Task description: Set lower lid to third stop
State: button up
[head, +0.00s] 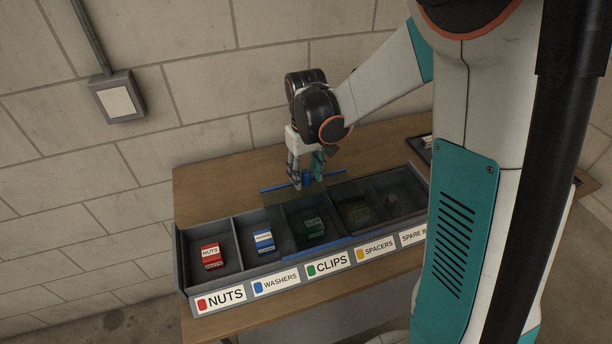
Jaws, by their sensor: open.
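A grey compartment tray (182,262) stands on the wooden table. A dark see-through lid with blue edge strips (335,246) lies over it. The nuts compartment is uncovered. I cannot tell whether a second lid lies there. My gripper (306,182) points down at the lid's rear edge, with its jaws open. A small blue knob (307,177) shows between its fingers; I cannot tell whether they touch it.
Red boxes (210,254) lie in the nuts compartment and blue-and-white boxes (264,241) in the washers compartment. Front labels (327,263) name the compartments. My arm hides the tray's right end. A dark tray (419,150) sits behind it. Bare table (205,190) shows at back left.

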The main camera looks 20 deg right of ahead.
jog(key=shift+f, duration=0.2)
grip_shut()
jog(key=shift+d, duration=2.15)
grip_release()
notch_tip(320, 180, up, 12)
jog(key=shift+a, duration=0.1)
